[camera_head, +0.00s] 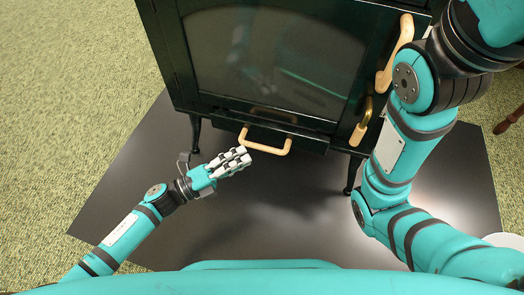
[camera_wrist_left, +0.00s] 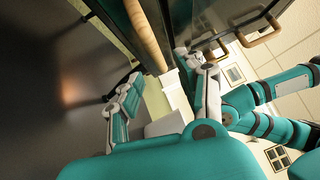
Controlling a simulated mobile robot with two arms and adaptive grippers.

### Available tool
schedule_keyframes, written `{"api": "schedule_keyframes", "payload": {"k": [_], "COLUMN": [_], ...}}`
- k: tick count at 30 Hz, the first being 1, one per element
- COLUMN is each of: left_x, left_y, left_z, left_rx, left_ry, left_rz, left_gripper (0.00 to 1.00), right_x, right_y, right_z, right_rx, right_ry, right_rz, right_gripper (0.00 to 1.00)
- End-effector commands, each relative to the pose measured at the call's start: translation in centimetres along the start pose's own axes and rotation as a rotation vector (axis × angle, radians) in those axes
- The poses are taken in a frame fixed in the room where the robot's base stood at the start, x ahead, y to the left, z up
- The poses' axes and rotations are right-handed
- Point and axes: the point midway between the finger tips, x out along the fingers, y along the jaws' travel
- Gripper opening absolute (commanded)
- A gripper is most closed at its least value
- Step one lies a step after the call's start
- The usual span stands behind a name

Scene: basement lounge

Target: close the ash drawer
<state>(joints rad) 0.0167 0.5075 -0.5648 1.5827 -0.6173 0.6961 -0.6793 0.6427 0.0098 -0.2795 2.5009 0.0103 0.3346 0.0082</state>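The ash drawer (camera_head: 225,122) is low on the front of a dark green stove (camera_head: 172,55), below its glass door. Its front seems to stand out a little; how far is hard to tell. Its pale bar handle (camera_head: 265,148) faces me. My left gripper (camera_head: 245,158) is just in front of the handle's left end, very close to it; contact is unclear. In the left wrist view, its fingers (camera_wrist_left: 160,72) are apart with nothing held, and a pale wooden bar (camera_wrist_left: 147,35), likely the drawer handle, runs just beyond them. My right gripper is out of view.
The glass door (camera_head: 270,50) has a large pale handle (camera_head: 395,55) at its right, with a smaller brass and wood handle (camera_head: 362,120) below. Stove legs stand on a dark floor plate (camera_head: 130,170). My right arm fills the right side. Green carpet (camera_head: 70,90) lies clear at left.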

Motion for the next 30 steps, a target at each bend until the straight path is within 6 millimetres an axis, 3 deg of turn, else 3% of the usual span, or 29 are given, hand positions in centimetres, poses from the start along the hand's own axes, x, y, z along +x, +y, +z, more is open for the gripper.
{"api": "schedule_keyframes", "payload": {"k": [3,9,22,30], "left_x": [2.6,5.5,6.6,6.6], "left_y": [0.2,0.1,0.0,0.0], "left_z": [0.0,0.0,0.0,0.0], "left_rx": [0.003,0.003,0.001,0.001], "left_ry": [0.001,0.000,-0.001,0.000], "left_rz": [-0.005,-0.001,0.001,0.001], "left_gripper": [0.38,0.38,0.38,0.06], "right_x": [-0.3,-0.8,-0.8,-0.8], "right_y": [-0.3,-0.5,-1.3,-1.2], "right_z": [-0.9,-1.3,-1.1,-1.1], "right_rx": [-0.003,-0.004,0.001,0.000], "right_ry": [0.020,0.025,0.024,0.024], "right_rz": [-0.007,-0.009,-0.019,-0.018], "right_gripper": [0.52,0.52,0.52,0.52]}}
